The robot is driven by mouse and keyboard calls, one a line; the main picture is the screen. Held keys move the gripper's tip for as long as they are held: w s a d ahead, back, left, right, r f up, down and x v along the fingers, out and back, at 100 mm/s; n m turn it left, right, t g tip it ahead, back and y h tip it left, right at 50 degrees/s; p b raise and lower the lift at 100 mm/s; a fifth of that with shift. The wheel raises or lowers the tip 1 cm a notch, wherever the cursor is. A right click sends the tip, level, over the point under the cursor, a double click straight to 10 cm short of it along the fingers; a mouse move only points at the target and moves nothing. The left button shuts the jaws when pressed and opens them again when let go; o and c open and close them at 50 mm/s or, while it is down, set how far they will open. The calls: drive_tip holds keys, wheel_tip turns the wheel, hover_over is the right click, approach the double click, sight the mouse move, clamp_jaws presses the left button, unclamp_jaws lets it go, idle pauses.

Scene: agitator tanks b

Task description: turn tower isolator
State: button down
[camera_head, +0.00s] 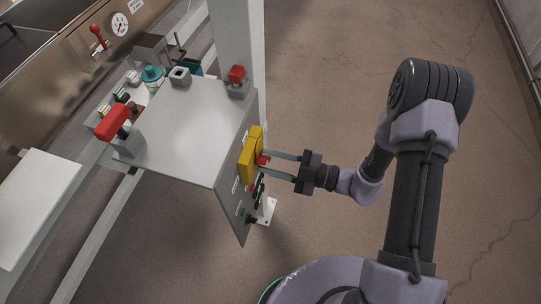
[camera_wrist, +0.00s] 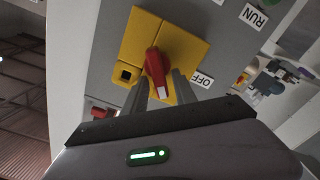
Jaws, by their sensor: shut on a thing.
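The tower isolator is a red handle (camera_wrist: 157,73) on a yellow plate (camera_wrist: 182,46), mounted on the grey side panel of a cabinet. In the wrist view the handle is tilted a little, between the fingers of my gripper (camera_wrist: 161,86). RUN and OFF labels are beside the plate, and the handle's lower end lies nearer the OFF label (camera_wrist: 203,80). In the head view the yellow plate (camera_head: 249,156) is on the cabinet's right face, and my gripper (camera_head: 270,160) reaches it from the right, shut on the red handle (camera_head: 262,159). The fingertips partly hide the handle there.
The cabinet's flat grey top (camera_head: 190,130) carries a red-topped block (camera_head: 236,80) and a red lever (camera_head: 113,122). More small controls sit below the isolator on the panel. A pale post (camera_head: 236,35) rises behind. The floor to the right is clear.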

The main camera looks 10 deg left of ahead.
drive_tip(key=n, duration=0.3)
drive_tip(key=f+n, duration=0.1)
drive_tip(key=n, duration=0.6)
drive_tip(key=shift+s+f, duration=0.25)
drive_tip(key=shift+s, duration=0.1)
drive_tip(key=shift+n, duration=0.3)
drive_tip(key=c, duration=1.4)
unclamp_jaws()
drive_tip(key=shift+o, duration=0.2)
drive_tip(key=shift+d, duration=0.1)
drive_tip(key=s+d+p, duration=0.1)
drive_tip(key=d+p, duration=0.2)
drive_tip(key=d, duration=1.4)
drive_tip(key=shift+s, duration=0.2)
